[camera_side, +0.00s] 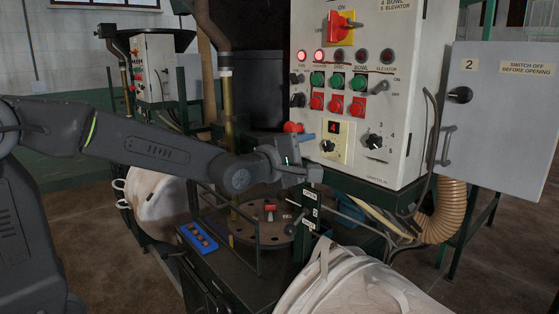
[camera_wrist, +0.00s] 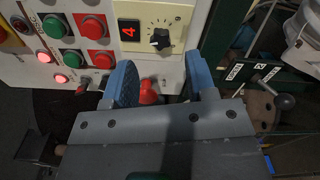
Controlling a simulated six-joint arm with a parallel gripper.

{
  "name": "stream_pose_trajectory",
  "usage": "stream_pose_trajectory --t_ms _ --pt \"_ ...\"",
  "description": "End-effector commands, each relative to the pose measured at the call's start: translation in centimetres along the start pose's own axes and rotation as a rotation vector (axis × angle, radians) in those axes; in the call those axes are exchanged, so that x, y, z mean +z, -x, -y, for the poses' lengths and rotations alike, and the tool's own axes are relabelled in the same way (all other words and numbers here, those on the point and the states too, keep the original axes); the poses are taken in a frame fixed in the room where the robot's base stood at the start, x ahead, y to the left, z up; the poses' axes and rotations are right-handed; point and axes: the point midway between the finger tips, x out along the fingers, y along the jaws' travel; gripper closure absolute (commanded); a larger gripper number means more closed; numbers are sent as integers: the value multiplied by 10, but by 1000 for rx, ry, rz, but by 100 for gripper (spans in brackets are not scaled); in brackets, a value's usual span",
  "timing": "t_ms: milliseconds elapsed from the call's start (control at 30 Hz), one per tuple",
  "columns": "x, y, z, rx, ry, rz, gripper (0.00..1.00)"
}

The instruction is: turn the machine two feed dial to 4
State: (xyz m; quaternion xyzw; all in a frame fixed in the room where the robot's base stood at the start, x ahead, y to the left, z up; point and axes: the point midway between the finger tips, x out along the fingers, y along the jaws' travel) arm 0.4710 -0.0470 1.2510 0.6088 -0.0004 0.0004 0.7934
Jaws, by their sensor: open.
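A cream panel (camera_wrist: 170,14) on the white control cabinet carries a lit red display (camera_side: 333,127) reading 4. A black knob (camera_side: 328,146) sits below the display; it also shows in the wrist view (camera_wrist: 160,39) with scale marks around it. A larger black dial (camera_side: 374,141) to its right has the numerals 3, 4 and 5 around it. Neither pointer's exact setting is clear, and I cannot read which is labelled feed. My gripper (camera_side: 311,156) is open and empty in front of the cabinet's lower left. In the wrist view its blue fingertips (camera_wrist: 160,66) are apart, short of the small knob.
A red mushroom button (camera_wrist: 148,92) shows between my fingers. Green buttons (camera_side: 337,80) and red buttons (camera_side: 337,103) sit above the panel. The grey door marked 2 (camera_side: 510,110) stands open at right. A round plate (camera_side: 265,234) and pale bag (camera_side: 350,285) are below.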

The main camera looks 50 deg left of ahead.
Motion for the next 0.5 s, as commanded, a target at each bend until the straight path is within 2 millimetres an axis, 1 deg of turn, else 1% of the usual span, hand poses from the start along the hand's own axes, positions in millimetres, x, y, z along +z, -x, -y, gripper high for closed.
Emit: stream_pose_trajectory --t_ms 33,200,333,500 --pt "0 13 -1 3 0 1 48" --pt "0 48 -1 1 0 0 48" --pt "0 68 0 2 0 0 48" --pt "0 83 0 0 0 -1 48"
